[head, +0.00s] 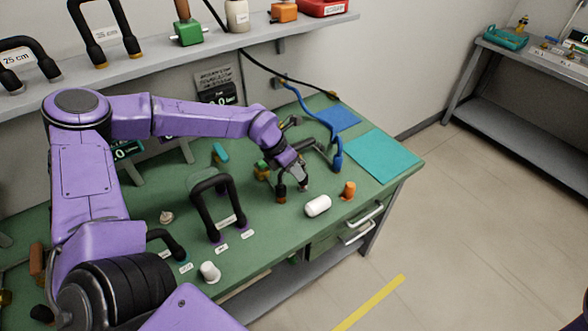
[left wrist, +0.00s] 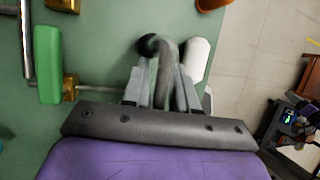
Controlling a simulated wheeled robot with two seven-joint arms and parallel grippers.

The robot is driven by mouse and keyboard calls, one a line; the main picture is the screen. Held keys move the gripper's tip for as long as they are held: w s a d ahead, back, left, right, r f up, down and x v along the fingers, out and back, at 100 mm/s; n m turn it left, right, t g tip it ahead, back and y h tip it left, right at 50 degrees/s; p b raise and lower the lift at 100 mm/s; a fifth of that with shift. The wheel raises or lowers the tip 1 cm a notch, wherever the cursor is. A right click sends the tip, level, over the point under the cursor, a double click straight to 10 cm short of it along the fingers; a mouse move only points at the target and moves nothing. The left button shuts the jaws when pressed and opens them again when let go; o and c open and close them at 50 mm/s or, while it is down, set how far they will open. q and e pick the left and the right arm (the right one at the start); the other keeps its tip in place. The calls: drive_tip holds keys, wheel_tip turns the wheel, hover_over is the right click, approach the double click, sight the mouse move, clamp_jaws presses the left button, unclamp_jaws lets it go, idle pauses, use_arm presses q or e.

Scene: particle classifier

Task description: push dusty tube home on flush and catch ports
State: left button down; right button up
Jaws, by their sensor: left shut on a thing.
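My left gripper (head: 293,181) reaches over the right part of the green bench. In the left wrist view its fingers (left wrist: 163,85) are shut on a bent, dusty grey tube (left wrist: 166,55). In the head view a dark end (head: 280,192) shows just left of the fingertips, low over the bench. I cannot tell whether the tube is seated, and no flush or catch port can be made out clearly there. My right gripper is not in view.
A black U-shaped tube (head: 211,207) stands upright left of the gripper. A green-handled brass valve (left wrist: 48,65) is close by. A white cylinder (head: 317,206) and an orange-brown piece (head: 349,189) are to the right. A blue hose (head: 326,122) lies behind. The teal mat (head: 383,155) is clear.

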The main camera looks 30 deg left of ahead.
use_arm(q)
drive_tip(key=shift+f+b, duration=0.7)
drive_tip(key=shift+f, duration=0.2)
drive_tip(key=shift+f, duration=0.25)
drive_tip(key=c, duration=0.8)
unclamp_jaws()
drive_tip(key=v, duration=1)
drive_tip(key=shift+r+b, duration=0.3)
drive_tip(key=shift+r, duration=0.1)
